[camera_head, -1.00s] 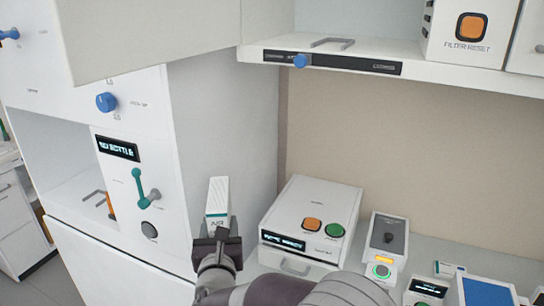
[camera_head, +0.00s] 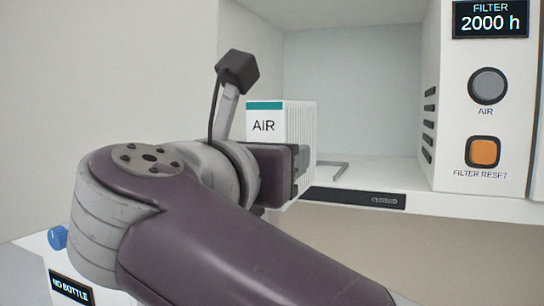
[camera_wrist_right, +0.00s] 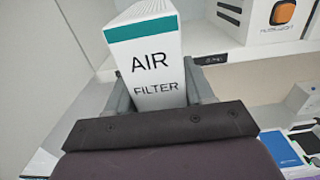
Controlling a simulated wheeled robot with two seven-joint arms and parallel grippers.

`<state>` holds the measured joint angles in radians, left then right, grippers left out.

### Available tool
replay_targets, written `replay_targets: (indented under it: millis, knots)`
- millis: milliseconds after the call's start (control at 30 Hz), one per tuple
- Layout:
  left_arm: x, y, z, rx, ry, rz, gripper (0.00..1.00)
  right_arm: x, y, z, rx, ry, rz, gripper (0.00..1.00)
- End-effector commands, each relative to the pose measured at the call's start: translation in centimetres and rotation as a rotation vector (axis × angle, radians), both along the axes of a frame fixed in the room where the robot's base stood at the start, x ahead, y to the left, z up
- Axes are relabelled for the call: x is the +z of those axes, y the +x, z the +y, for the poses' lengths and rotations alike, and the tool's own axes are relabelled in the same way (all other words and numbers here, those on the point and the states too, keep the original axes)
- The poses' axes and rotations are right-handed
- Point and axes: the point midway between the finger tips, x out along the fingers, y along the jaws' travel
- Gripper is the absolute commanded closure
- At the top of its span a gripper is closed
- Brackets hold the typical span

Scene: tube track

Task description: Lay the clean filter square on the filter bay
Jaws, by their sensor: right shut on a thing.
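The clean filter is a white, ribbed block with a teal stripe and the word AIR (camera_head: 290,125); in the right wrist view its face reads AIR FILTER (camera_wrist_right: 152,70). My right gripper (camera_head: 298,170) is shut on its lower part and holds it upright in the air; its fingers flank the filter in the wrist view (camera_wrist_right: 160,95). The open compartment that looks like the filter bay (camera_head: 375,178) is behind and right of the filter, with a grey U-shaped bracket (camera_head: 335,167) on its floor. The filter covers part of its left side. My left gripper is out of view.
A white control box (camera_head: 485,120), showing FILTER 2000 h, with AIR and orange FILTER RESET buttons, stands right of the compartment. A dark strip reading CLOSED (camera_head: 380,199) lines the front edge. A blue knob (camera_head: 57,237) is low at left.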

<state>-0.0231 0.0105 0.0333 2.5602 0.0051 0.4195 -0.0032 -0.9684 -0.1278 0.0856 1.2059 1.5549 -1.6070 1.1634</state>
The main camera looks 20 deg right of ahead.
Motion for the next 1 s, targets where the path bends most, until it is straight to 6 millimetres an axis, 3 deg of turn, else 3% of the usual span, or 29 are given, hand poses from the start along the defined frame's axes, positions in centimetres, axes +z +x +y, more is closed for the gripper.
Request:
replay_targets:
  millis: [1000]
  knots:
    - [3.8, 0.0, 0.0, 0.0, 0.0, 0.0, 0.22, -0.6, 11.0, -8.4, -0.004, -0.001, 0.0, 0.83]
